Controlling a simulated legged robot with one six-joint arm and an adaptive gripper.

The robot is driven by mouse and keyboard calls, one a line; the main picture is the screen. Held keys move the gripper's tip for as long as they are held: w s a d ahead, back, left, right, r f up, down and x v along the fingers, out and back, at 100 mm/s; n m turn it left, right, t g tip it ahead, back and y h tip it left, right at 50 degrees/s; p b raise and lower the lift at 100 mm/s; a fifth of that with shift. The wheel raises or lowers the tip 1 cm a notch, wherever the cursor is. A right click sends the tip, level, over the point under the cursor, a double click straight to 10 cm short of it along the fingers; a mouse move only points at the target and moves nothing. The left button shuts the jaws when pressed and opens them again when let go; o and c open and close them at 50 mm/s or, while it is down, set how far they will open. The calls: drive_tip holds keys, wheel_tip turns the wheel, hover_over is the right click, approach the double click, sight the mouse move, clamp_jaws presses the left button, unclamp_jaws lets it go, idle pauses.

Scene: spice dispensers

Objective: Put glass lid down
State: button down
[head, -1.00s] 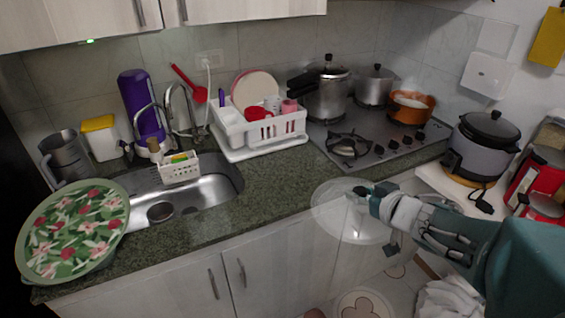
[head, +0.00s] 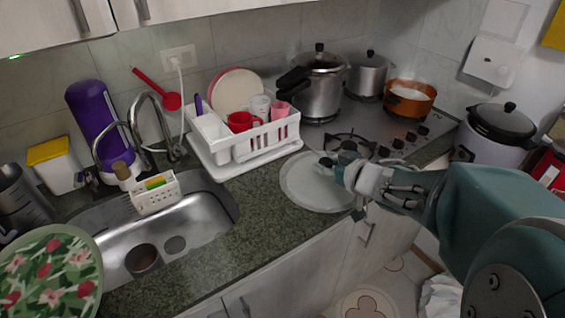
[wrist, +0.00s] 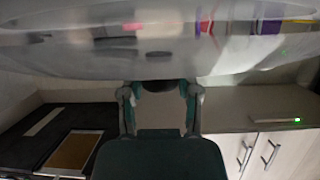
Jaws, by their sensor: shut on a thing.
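The glass lid (head: 308,186) is a round, see-through disc with a pale rim. In the head view it is over the counter's front edge, between the dish rack and the stove. My gripper (head: 336,168) is shut on the lid's knob, coming in from the right. In the wrist view the lid (wrist: 100,50) fills the upper part of the picture and my gripper (wrist: 160,90) holds its dark knob from both sides. I cannot tell whether the lid touches the counter or is just above it.
The green stone counter (head: 262,215) is bare left of the lid. The sink (head: 170,240) lies further left. A white dish rack (head: 262,140) stands behind the lid, and the stove (head: 400,135) with pots is behind right. A floral tray (head: 50,275) is at lower left.

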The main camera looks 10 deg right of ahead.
sight(304, 159)
drive_tip(key=x, duration=0.4)
drive_tip(key=a+x, duration=0.1)
drive_tip(key=x, duration=0.3)
drive_tip(key=shift+s+f, duration=0.1)
drive_tip(key=shift+s, duration=0.1)
drive_tip(key=w+f, duration=0.1)
drive_tip(key=f, duration=0.2)
drive_tip(key=w+a+f, duration=0.1)
drive_tip(key=w+f, duration=0.1)
drive_tip(key=f, duration=0.1)
drive_tip(key=w+f, duration=0.2)
drive_tip(key=f, duration=0.1)
drive_tip(key=shift+a, duration=0.3)
drive_tip(key=shift+d, duration=0.1)
